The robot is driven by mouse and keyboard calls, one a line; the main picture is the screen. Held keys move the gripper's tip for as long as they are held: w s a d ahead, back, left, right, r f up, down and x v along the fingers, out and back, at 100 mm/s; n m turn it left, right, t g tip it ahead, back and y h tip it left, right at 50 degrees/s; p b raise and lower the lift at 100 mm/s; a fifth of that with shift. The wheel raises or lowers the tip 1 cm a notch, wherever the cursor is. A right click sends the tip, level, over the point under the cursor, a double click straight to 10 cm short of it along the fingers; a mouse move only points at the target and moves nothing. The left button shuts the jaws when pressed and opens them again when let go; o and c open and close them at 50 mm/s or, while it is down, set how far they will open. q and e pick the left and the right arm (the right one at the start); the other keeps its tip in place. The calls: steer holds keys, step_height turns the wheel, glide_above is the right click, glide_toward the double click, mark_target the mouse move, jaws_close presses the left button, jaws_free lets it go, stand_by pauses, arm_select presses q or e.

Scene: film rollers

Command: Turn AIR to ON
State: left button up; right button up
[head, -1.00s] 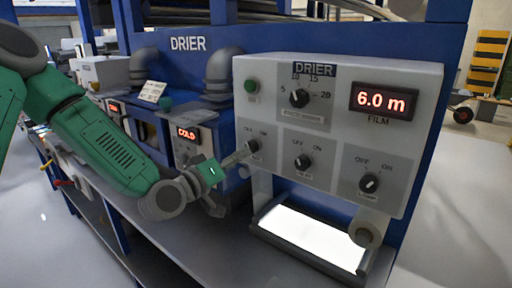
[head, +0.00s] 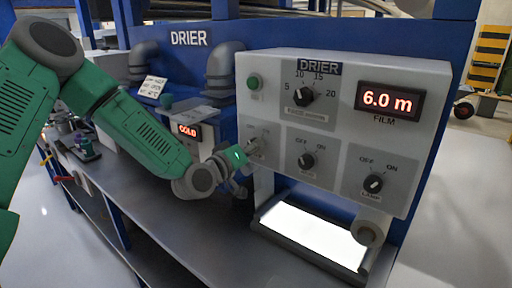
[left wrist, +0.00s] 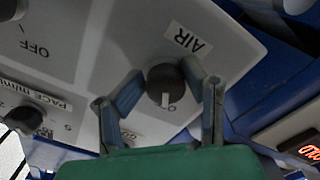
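The AIR knob (left wrist: 165,88) is a dark round knob with a white mark, on a pale panel beside its AIR label (left wrist: 187,40). In the left wrist view the mark points down, away from that label. My left gripper (left wrist: 164,72) is open, with one finger on each side of the knob; whether the tips touch it cannot be told. My right gripper is in neither view.
Close by on the panel are a dial (head: 304,97), a green button (head: 254,83), a middle OFF/ON knob (head: 305,160) and the LAMP knob (head: 373,183). A red display (head: 388,102) reads 6.0 m. A lit white plate (head: 312,236) lies below.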

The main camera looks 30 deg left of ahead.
arm_select(q)
steer(key=shift+a, duration=0.5)
steer(key=shift+c, duration=0.7)
steer(key=shift+d, duration=0.2)
steer(key=shift+c, duration=0.2)
steer(key=shift+m, duration=0.3)
steer(key=m+b, duration=0.1)
steer(key=m, duration=0.3)
steer(key=shift+w+m, duration=0.1)
steer(key=shift+m, duration=0.3)
steer(key=m+b, duration=0.2)
steer(key=m, duration=0.4)
steer(key=shift+a+b, duration=0.15)
steer(key=shift+b, duration=0.15)
steer(key=shift+m, duration=0.4)
